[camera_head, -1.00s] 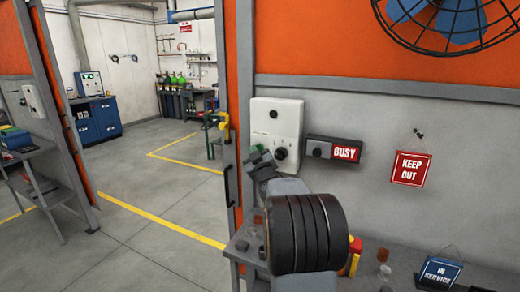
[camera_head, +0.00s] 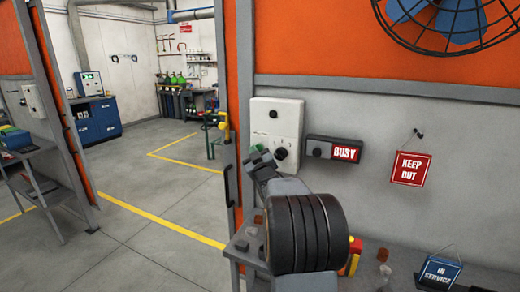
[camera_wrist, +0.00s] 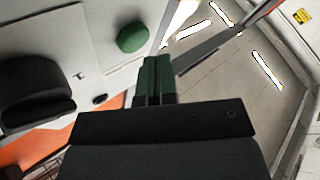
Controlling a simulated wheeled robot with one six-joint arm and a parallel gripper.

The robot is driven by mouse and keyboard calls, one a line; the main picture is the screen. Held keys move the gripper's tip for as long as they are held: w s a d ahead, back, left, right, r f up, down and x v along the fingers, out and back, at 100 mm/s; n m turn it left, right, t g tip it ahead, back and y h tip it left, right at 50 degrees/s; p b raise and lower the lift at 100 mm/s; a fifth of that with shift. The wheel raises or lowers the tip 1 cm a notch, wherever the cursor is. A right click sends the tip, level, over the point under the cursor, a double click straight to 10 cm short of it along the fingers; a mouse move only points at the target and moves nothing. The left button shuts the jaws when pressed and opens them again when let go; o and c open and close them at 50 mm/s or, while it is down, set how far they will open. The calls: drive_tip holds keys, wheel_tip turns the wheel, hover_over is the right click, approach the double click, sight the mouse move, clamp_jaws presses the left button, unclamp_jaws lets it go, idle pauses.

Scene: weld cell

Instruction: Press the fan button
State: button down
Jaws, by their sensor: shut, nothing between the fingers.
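A white control box (camera_head: 288,112) hangs on the grey wall, with a dark knob near its top and a black knob (camera_head: 281,153) lower down. A round green button (camera_wrist: 133,37) stands out from the box in the wrist view. In the head view the green button (camera_head: 257,148) is partly hidden behind my gripper (camera_head: 258,159). My gripper is shut and empty. In the wrist view its fingertips (camera_wrist: 156,62) are close to the button, a little below and to the right of it, with a small gap visible. A blue-bladed caged fan (camera_head: 452,18) is at the upper right.
A BUSY sign box (camera_head: 334,149) is mounted right of the control box. A KEEP OUT sign (camera_head: 411,169) hangs further right. An IN SERVICE sign (camera_head: 439,272) stands on the bench below. The doorway post and open floor are to the left.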

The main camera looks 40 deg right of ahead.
drive_tip(key=shift+d, duration=0.1)
idle(0.4)
drive_tip(key=shift+w+d+b, duration=0.1)
drive_tip(key=shift+d+b, duration=0.2)
drive_tip(key=shift+b, duration=0.1)
drive_tip(key=shift+w+d, duration=0.15)
drive_tip(key=shift+d, duration=0.1)
idle(0.5)
drive_tip(key=shift+a+b, duration=0.15)
drive_tip(key=shift+b, duration=0.15)
drive_tip(key=shift+s+a+b, duration=0.4)
drive_tip(key=shift+a+b, duration=0.1)
drive_tip(key=shift+b, duration=0.1)
drive_tip(key=shift+s+a+b, duration=0.45)
drive_tip(key=shift+a+b, duration=0.4)
drive_tip(key=shift+a, duration=0.05)
drive_tip(key=shift+s+a+b, duration=0.5)
drive_tip(key=shift+a+b, duration=0.35)
drive_tip(key=shift+b, duration=0.05)
drive_tip(key=shift+s+a+b, duration=0.45)
drive_tip(key=shift+a+b, duration=0.4)
drive_tip(key=shift+a, duration=0.05)
